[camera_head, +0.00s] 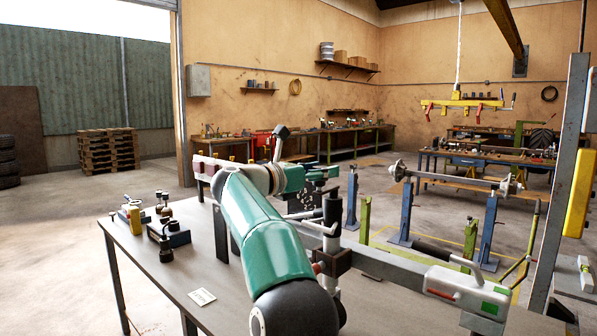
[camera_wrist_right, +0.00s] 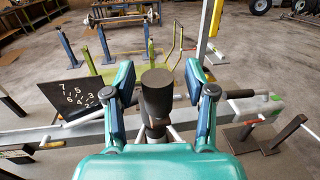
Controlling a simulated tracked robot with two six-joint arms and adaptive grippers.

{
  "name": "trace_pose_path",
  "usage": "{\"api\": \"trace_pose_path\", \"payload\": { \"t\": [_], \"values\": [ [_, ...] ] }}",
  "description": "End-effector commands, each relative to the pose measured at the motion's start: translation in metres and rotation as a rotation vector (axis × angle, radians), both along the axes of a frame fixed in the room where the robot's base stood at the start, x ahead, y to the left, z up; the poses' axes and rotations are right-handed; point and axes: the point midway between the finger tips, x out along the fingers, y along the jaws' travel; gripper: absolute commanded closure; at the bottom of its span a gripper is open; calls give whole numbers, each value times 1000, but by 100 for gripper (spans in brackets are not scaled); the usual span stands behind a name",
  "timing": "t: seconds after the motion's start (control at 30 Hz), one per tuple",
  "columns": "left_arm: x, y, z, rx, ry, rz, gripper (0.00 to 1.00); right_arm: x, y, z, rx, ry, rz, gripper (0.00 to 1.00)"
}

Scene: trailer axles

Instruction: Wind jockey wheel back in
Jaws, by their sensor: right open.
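The jockey wheel's pale upright tube (camera_head: 331,244) stands by the grey trailer drawbar (camera_head: 385,264), with a dark clamp around it. A black upright grip (camera_head: 332,208) shows above the tube. In the right wrist view a black cylinder (camera_wrist_right: 156,92), apparently this grip, stands between the blue finger pads. My right gripper (camera_head: 318,173) is open, its teal fingers on both sides of the cylinder; it also shows in the right wrist view (camera_wrist_right: 158,98). Clear gaps show beside the cylinder. The jockey wheel's lower end is hidden behind my arm. My left gripper is not in view.
A white coupling head (camera_head: 468,291) and black-gripped lever (camera_head: 442,255) lie right of the tube. A dark numbered plate (camera_wrist_right: 75,95) stands left of the gripper. Dark tools (camera_head: 170,235) sit on the grey table (camera_head: 170,275). An axle (camera_head: 450,178) rests on blue stands behind.

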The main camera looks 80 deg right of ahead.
Motion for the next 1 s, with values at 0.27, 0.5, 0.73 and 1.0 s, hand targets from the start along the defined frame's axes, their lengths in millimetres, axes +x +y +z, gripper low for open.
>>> {"api": "trace_pose_path", "payload": {
  "t": [0.27, 0.5, 0.73, 1.0],
  "values": [
    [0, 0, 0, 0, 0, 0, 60, 24, 21, -1, 0, -1, 8, 45],
    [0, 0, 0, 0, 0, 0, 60, 59, 55, -2, 1, -1, 7, 45],
    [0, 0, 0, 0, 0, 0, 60, 80, 77, -2, -1, 1, 2, 45],
    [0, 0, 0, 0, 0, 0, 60, 84, 83, -2, -1, 1, -1, 45]
  ]
}}
